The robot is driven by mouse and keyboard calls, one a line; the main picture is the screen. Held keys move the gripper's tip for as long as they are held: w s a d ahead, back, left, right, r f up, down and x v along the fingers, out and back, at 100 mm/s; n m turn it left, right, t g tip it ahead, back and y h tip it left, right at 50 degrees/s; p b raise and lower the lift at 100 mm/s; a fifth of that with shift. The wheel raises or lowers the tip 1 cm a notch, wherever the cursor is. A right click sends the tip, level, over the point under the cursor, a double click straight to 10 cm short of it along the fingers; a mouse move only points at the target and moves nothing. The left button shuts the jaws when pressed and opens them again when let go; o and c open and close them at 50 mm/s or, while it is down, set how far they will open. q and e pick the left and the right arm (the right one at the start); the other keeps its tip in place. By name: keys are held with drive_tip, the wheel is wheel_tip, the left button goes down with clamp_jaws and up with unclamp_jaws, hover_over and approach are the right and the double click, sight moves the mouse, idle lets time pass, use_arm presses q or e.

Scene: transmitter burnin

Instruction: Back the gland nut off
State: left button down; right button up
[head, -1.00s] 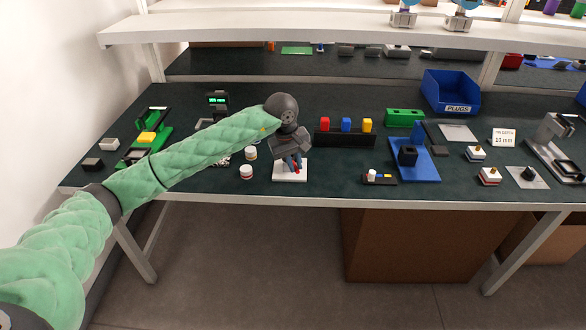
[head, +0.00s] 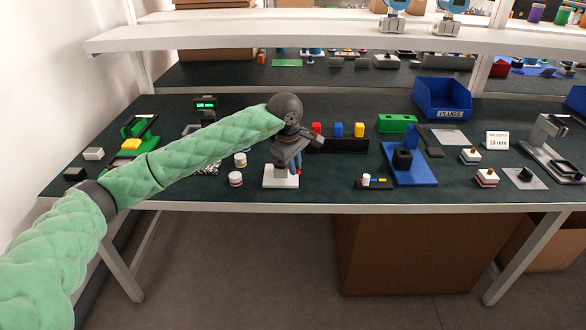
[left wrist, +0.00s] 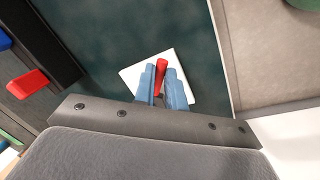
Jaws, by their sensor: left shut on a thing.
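My left gripper (head: 297,164) is near the front edge of the bench, above the right side of a small white plate (head: 272,182). A short grey piece (head: 281,169) stands on the plate, partly hidden by the gripper. In the left wrist view the blue fingers (left wrist: 163,85) are shut on a red cylindrical piece (left wrist: 160,68), with the white plate (left wrist: 131,76) behind it. I cannot tell whether this red piece is the gland nut. My right gripper is not in view.
A black rack (head: 336,145) with red, blue and yellow blocks is behind to the right. A small black tray (head: 374,184) and a blue fixture (head: 411,172) stand farther right. A shelf (head: 300,33) spans above the bench.

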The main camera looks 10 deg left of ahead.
use_arm(q)
drive_tip(key=shift+r, duration=0.1)
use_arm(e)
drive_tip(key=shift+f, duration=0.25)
use_arm(q)
drive_tip(key=c, duration=1.5)
unclamp_jaws()
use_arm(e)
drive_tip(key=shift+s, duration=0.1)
use_arm(q)
drive_tip(key=shift+o, duration=0.2)
